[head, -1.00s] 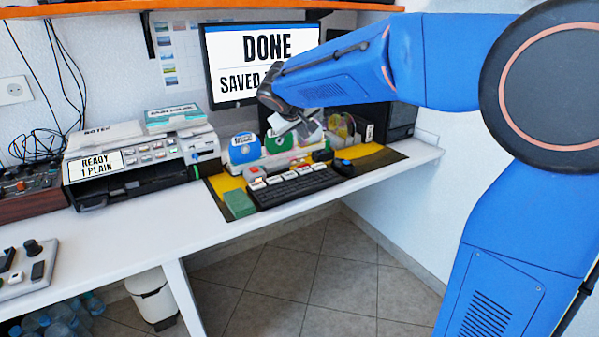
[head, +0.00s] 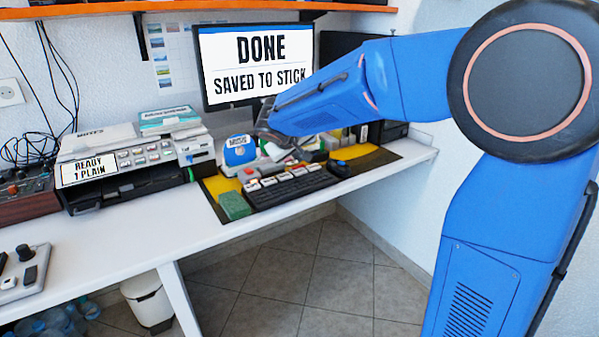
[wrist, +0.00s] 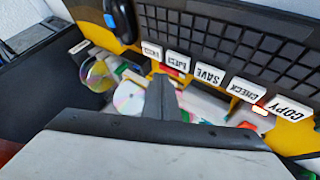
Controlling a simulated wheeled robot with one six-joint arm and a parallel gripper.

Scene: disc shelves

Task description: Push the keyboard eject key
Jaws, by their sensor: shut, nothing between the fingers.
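The black keyboard (head: 290,187) lies on the desk with a row of white labelled keys along its back edge. In the wrist view the labels appear upside down: COPY, CHECK, SAVE, then the eject key (wrist: 178,60), and one more. The eject key also shows in the head view (head: 299,171), where its label is too small to read. My gripper (wrist: 161,82) is shut and empty, pointing toward the key row near the eject key, apparently short of it. In the head view it is low behind the keyboard. The monitor (head: 260,62) reads DONE, SAVED TO STICK.
Discs (wrist: 130,97) and small boxes sit behind the keys. A blue disc holder (head: 240,151) stands behind the keyboard, a green block (head: 234,206) left of it, and a dark blue-topped knob (head: 340,168) at its right end. A printer-like machine (head: 135,165) stands left.

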